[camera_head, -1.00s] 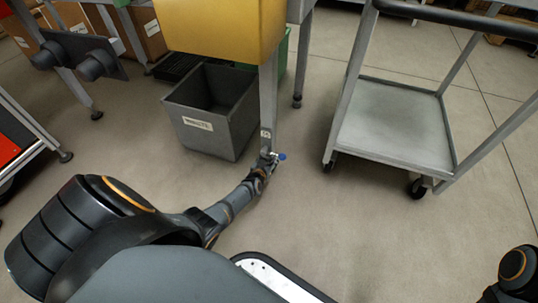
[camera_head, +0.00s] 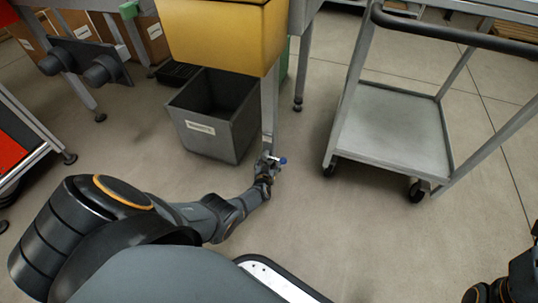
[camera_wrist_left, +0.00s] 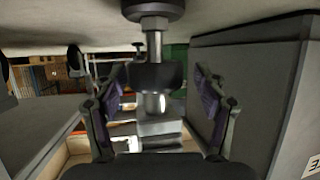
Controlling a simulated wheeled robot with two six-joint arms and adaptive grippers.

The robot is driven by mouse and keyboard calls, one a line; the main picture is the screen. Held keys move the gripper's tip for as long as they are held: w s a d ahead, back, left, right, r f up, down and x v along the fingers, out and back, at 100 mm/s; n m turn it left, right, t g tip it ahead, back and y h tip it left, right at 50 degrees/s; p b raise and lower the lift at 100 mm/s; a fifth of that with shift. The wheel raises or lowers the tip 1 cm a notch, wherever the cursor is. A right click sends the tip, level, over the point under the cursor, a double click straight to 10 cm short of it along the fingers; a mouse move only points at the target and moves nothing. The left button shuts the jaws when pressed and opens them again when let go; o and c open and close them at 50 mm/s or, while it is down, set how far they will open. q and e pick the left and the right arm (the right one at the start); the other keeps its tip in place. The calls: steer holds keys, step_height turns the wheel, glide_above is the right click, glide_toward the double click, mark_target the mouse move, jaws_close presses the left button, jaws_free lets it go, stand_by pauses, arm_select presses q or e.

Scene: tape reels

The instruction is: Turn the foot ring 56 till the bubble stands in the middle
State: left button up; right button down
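The foot of the machine's leg (camera_head: 270,105) shows in the left wrist view, which has the floor at the top. A round foot pad (camera_wrist_left: 152,8) and stem lead to a dark ring (camera_wrist_left: 155,77), with a bright rod and the grey leg end beyond. My left gripper (camera_wrist_left: 158,100) has its purple-padded fingers spread on either side of the ring, apparently apart from it. No number or bubble can be made out.
A grey labelled bin (camera_head: 213,120) stands left of the leg, under a yellow box (camera_head: 222,38). A wheeled trolley (camera_head: 392,130) stands to the right. A red-topped frame (camera_head: 12,145) is at the left edge. Open floor lies between leg and trolley.

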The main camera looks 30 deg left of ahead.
arm_select(q)
steer(key=shift+d, duration=0.1)
steer(key=shift+s+d+r, duration=0.15)
steer(key=shift+s+d, duration=0.1)
steer(key=shift+s, duration=0.3)
steer(key=v, duration=0.6)
steer(key=shift+s+d+r, duration=0.1)
stand_by(0.3)
